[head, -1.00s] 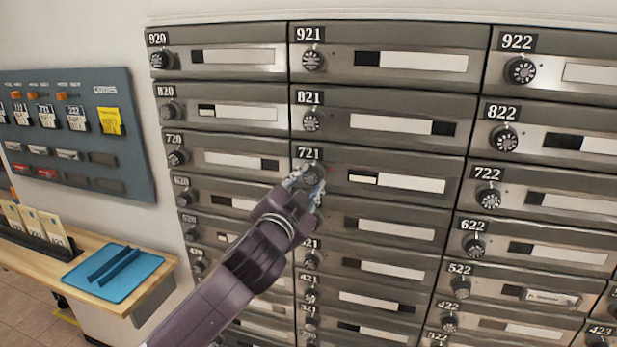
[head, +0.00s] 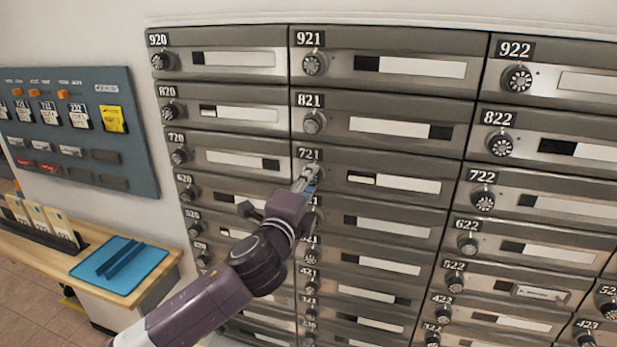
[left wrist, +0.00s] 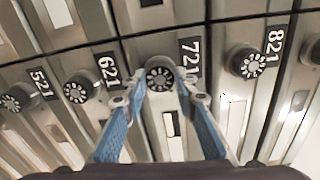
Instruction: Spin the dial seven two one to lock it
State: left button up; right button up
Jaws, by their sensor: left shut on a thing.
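The dial of mailbox 721 (head: 318,171) is a round dark knob at the left end of its grey door (head: 405,168), under the number plate "721" (head: 309,154). My left gripper (head: 307,180) is shut on this dial, and its fingers hide much of it in the head view. In the left wrist view the dial (left wrist: 160,77) shows its light spoked face between the two blue fingers (left wrist: 161,100). The door looks flush with its neighbours. My right gripper is not in view.
Dial 821 (head: 312,123) sits just above and dial 621 (left wrist: 80,87) just below, both close to my fingers. A wooden counter (head: 92,285) with a blue tray (head: 143,279) stands at the lower left. A blue-grey key panel (head: 135,150) hangs on the wall.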

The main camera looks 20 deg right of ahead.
pick_arm(q)
jog(key=shift+m+p, duration=1.65)
jog(key=shift+m, duration=2.35)
jog(key=shift+f, duration=0.1)
jog(key=o, duration=1.2)
jog(key=shift+c, duration=0.2)
jog(key=v, duration=1.2)
